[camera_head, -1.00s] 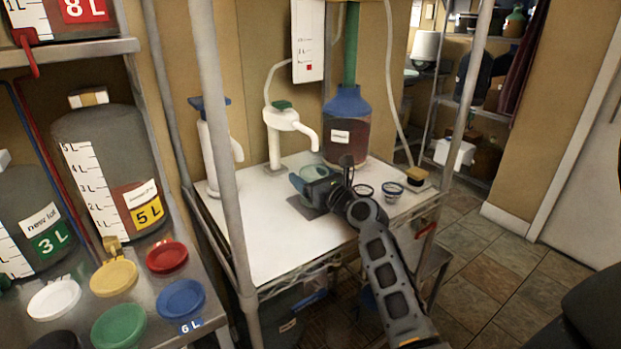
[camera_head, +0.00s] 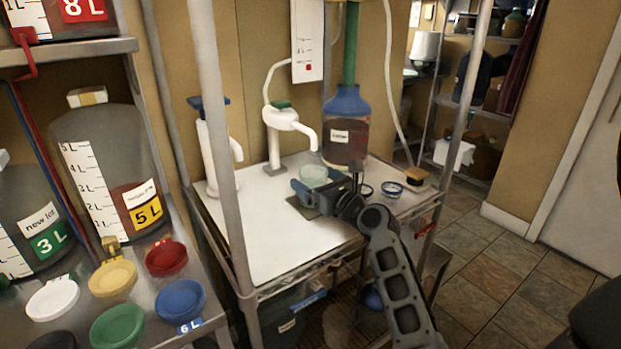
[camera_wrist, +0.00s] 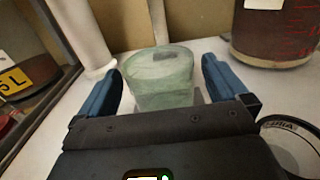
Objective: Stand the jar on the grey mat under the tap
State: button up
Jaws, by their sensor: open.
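The jar (camera_head: 313,175) is a clear, greenish glass. It stands upright at the grey mat (camera_head: 302,209) on the white table, in front of the white tap with the green top (camera_head: 284,120). In the wrist view the jar (camera_wrist: 161,80) stands between the two blue fingers of my gripper (camera_wrist: 163,88), with a gap on each side. My gripper (camera_head: 314,186) is open and low over the table. It hides part of the mat and the jar's lower part in the head view. I cannot tell how exactly the jar is centred under the spout.
A second white tap with a blue top (camera_head: 213,145) stands at the left. A blue-topped jug of dark red liquid (camera_head: 346,130) is behind the gripper. A rack post (camera_head: 222,130) rises at the table's front left.

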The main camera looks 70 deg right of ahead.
jog(key=b+v, duration=0.1)
jog(key=v, duration=0.8)
